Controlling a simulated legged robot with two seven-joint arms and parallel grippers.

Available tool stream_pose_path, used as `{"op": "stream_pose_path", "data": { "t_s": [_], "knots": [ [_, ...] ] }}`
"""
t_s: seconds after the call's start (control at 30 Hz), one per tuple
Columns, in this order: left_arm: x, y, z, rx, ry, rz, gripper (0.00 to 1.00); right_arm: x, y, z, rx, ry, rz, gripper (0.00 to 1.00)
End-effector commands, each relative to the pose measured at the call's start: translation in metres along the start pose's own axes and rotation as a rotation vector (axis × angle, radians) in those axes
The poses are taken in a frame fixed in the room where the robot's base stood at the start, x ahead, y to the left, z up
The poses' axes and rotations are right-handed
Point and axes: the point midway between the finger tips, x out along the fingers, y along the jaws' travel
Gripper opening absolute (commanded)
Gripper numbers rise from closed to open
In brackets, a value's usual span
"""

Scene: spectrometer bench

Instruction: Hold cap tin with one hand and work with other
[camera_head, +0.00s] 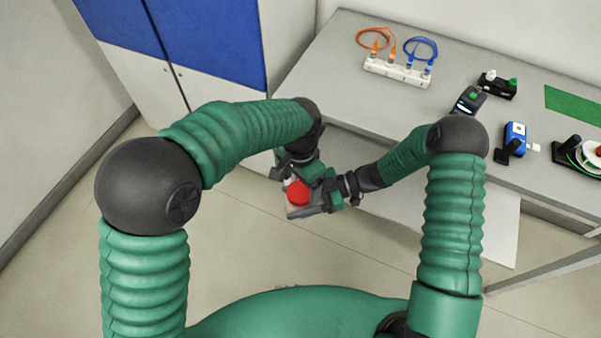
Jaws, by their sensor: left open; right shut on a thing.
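A small grey tin (296,211) with a round red part (299,193) on it is held up in front of the bench, over the floor. I take it to be the cap tin. My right gripper (327,196) reaches in from the right and is shut on the tin's right side. My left gripper (287,174) comes down from above, open, close to the tin's far left edge. The two grippers are very near each other. Small pale bits show between the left gripper and the red part, too small to name. Whether the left fingers touch anything cannot be told.
The grey bench (340,75) stands behind.

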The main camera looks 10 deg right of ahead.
Motion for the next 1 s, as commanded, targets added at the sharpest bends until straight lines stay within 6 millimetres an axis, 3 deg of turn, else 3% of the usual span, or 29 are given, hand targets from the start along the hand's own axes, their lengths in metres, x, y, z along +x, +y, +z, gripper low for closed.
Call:
{"op": "stream_pose_path", "data": {
  "t_s": [0.13,0.43,0.9,1.0],
  "knots": [
    [0.017,0.0,0.0,0.0,0.0,-0.001,0.8,0.0,0.0,-0.001,-0.001,0.0,0.0,0.0],
    [0.021,0.0,0.0,-0.002,0.001,-0.001,0.79,0.0,0.0,-0.001,-0.001,0.0,0.0,0.0],
    [0.021,0.0,0.0,-0.002,0.001,-0.001,0.18,0.0,0.0,-0.001,0.0,0.0,0.0,0.0],
    [0.021,0.0,0.0,-0.016,0.001,-0.001,0.14,0.0,0.0,0.0,0.0,0.0,0.0,0.0]
  ]
}}
